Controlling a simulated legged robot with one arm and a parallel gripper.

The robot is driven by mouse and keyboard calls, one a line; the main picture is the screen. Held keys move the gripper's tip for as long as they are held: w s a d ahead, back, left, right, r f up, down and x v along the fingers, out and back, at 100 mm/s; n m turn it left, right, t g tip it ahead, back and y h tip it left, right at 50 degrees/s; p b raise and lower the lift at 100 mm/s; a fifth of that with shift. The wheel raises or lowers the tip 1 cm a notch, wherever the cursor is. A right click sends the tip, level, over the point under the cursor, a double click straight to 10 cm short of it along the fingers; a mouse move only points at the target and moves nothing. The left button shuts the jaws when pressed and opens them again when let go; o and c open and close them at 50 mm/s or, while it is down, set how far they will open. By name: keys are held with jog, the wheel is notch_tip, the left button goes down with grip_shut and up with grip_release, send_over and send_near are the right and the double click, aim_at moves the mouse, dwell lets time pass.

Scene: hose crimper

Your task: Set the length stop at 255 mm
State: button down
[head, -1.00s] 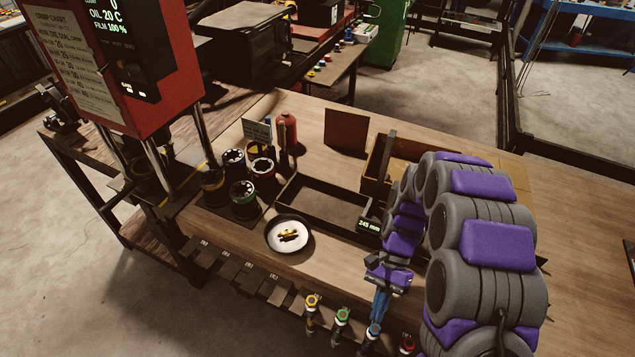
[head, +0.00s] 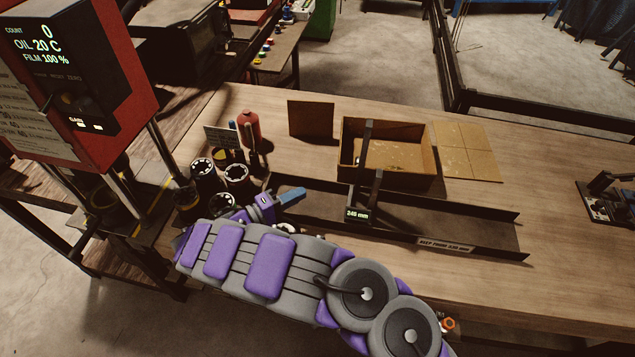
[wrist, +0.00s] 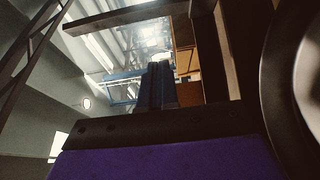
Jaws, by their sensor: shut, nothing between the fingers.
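The length stop (head: 357,214) is a dark block with an upright post and a small lit display, sitting on the long black trough (head: 470,222) on the bench. Its display reads about 245 mm; the last digit is hard to read. My gripper (head: 302,193) is left of the stop, over the trough's left end, with its blue fingers together, empty and pointing right toward the stop. A gap shows between the fingertips and the stop. In the wrist view the closed fingers (wrist: 156,85) point away; dark bars show near them, but I cannot tell what they are.
An open wooden box (head: 410,178) stands behind the trough. Dark cylindrical dies (head: 237,176) and a red bottle (head: 249,126) stand behind and left of my gripper. The red crimper (head: 110,110) is at far left. The bench right of the trough is mostly clear.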

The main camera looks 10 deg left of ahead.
send_near(360, 181)
jog(key=w+a, duration=0.2)
jog(key=a, duration=0.1)
jog(key=shift+w+d+b, duration=0.4)
jog(key=shift+w+d, duration=0.15)
jog(key=shift+d, duration=0.9)
jog(key=shift+w+d+b, duration=0.4)
jog(key=shift+w+d, duration=0.15)
jog(key=shift+d, duration=0.9)
jog(key=shift+w+d+b, duration=0.4)
jog(key=shift+w+d, duration=0.15)
jog(key=shift+d, duration=0.85)
jog(key=w+a+v, duration=0.2)
jog(key=v, duration=1.1)
jog(key=shift+f, duration=0.2)
